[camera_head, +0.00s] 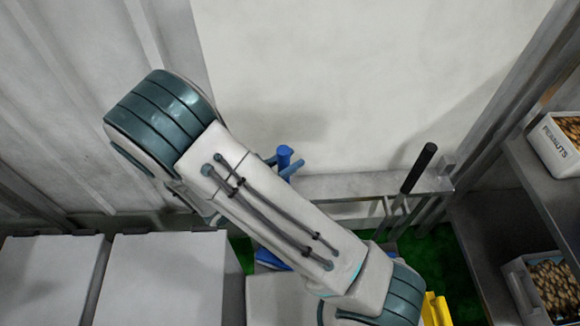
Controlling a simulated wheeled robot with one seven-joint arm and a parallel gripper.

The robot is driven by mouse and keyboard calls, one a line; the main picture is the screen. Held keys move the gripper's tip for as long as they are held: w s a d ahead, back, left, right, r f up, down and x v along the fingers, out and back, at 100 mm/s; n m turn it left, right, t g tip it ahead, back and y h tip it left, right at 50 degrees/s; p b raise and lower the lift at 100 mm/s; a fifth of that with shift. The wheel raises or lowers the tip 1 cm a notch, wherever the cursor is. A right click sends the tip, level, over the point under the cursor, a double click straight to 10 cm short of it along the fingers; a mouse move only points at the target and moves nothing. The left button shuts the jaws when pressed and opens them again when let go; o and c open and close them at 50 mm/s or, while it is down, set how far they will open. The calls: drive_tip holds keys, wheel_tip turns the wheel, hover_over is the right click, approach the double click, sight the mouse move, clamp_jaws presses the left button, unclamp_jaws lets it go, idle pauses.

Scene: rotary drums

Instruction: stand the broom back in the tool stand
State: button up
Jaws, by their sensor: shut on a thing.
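My arm crosses the middle of the head view and hides much of what lies behind it. My gripper is not visible. A grey metal frame (345,186), which looks like the tool stand, runs along the back wall. A tool with a black grip (418,168) stands tilted at its right part, its lower end hidden. A blue piece with a round upright end and short side arms (285,157) shows just above my arm. Another blue part (270,259) shows below it. I cannot tell which of these belongs to the broom.
White boxes (165,275) fill the lower left. A metal shelf (545,185) at the right holds a bin labelled peanuts (561,146) and another filled bin (518,290). A yellow object (436,309) is at the bottom. Green floor (430,258) shows below the frame.

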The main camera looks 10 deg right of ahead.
drive_tip(key=shift+f, duration=0.55)
drive_tip(key=shift+f, duration=0.15)
drive_tip(key=o, duration=1.1)
drive_tip(key=b+v, duration=0.1)
drive_tip(key=v, duration=1.1)
drive_tip(key=shift+b, duration=0.3)
drive_tip(key=shift+a, duration=0.1)
